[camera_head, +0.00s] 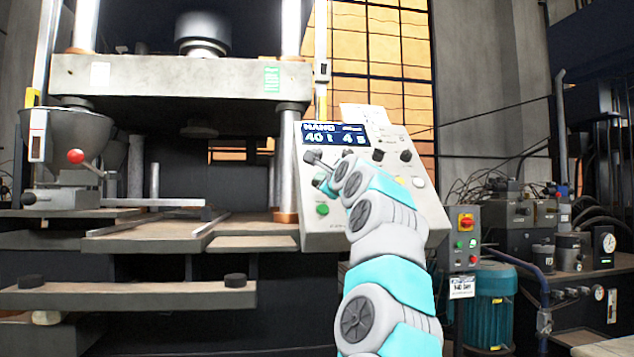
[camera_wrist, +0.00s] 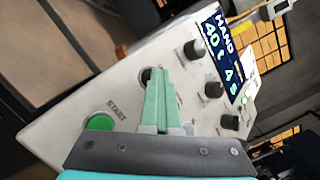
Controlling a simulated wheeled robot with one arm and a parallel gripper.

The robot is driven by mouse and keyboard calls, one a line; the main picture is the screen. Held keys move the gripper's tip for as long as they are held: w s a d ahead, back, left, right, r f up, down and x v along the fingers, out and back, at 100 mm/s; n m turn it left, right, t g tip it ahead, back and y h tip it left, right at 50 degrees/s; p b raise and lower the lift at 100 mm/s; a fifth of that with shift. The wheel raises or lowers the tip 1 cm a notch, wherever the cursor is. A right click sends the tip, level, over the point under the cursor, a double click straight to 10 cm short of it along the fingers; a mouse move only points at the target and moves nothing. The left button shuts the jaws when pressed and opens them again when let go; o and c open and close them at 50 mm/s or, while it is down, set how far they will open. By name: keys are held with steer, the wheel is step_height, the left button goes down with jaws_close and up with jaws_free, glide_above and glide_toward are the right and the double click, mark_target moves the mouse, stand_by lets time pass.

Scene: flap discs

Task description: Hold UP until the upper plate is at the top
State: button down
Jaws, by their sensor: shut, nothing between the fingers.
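The upper plate (camera_head: 180,77) is a thick grey slab between bright columns in the head view. It stands high, under a dark cylinder ram (camera_head: 202,35), with a wide gap below it. The control panel (camera_head: 315,229) is a tilted light box right of the press; its display (camera_head: 333,134) reads HAND, 40 and 4 s. My gripper (camera_wrist: 157,72) is shut and empty, its teal fingertips at a dark round control (camera_wrist: 147,78) on the panel in the wrist view. The fingers partly cover that control, so its label and whether they touch are unclear. A green START button (camera_wrist: 100,122) lies beside them.
Several black knobs, such as one (camera_wrist: 194,49), stand up from the panel near my fingers. A grey hopper (camera_head: 68,135) with a red-knobbed lever stands at the press's left. A switch box (camera_head: 465,240) and teal motor (camera_head: 490,308) are right of my arm.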

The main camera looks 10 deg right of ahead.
steer(key=shift+s, duration=0.1)
steer(key=shift+s+r, duration=0.55)
steer(key=s+r, duration=0.3)
steer(key=shift+s+r, duration=0.1)
steer(key=shift+s, duration=0.3)
stand_by(0.4)
